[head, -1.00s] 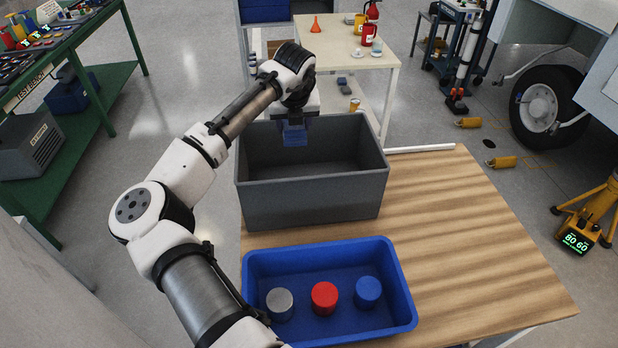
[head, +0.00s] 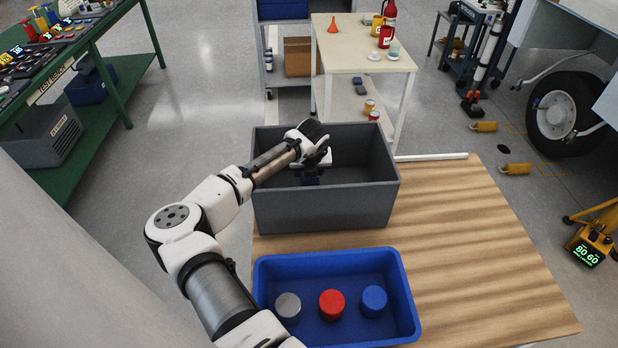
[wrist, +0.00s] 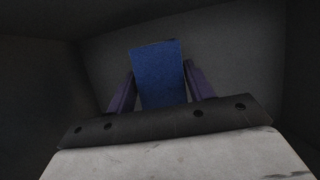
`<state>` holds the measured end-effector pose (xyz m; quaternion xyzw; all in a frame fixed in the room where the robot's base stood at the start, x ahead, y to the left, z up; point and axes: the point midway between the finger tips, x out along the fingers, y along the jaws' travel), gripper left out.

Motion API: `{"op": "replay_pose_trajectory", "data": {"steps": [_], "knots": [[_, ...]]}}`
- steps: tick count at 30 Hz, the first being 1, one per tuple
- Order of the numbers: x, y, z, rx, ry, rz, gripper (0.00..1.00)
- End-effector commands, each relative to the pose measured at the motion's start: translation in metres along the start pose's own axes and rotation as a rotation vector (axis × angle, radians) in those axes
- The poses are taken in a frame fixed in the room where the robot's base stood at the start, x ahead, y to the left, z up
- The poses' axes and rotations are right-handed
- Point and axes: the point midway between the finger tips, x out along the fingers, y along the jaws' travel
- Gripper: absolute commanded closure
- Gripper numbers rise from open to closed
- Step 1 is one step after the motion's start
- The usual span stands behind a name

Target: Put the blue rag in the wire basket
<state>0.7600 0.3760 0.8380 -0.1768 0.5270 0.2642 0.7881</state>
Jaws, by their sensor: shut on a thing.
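My gripper (head: 311,179) reaches down into a grey, solid-walled bin (head: 325,207) on the wooden table. In the wrist view my gripper (wrist: 160,92) is shut on the blue rag (wrist: 158,72), which shows as a flat, upright blue block between the two fingers. The bin's dark walls and floor surround it. In the head view the rag is hard to tell apart from the fingers in the bin's shadow. I see no basket of wire mesh in either view.
A blue tray (head: 412,318) with a grey, a red and a blue cylinder (head: 373,301) stands in front of the bin. The wooden table top (head: 465,240) is clear to the right. A white rod (head: 432,157) lies at its back edge. A cream table (head: 350,55) stands behind.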

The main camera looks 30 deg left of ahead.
Motion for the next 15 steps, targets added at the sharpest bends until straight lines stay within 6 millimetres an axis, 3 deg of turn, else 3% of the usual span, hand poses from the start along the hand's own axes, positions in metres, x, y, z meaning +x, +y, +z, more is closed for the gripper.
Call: {"op": "replay_pose_trajectory", "data": {"steps": [11,15], "knots": [[0.038,0.0,-0.016,-0.002,0.001,0.0,0.66],[0.042,0.0,-0.017,-0.001,-0.001,0.0,0.66]]}}
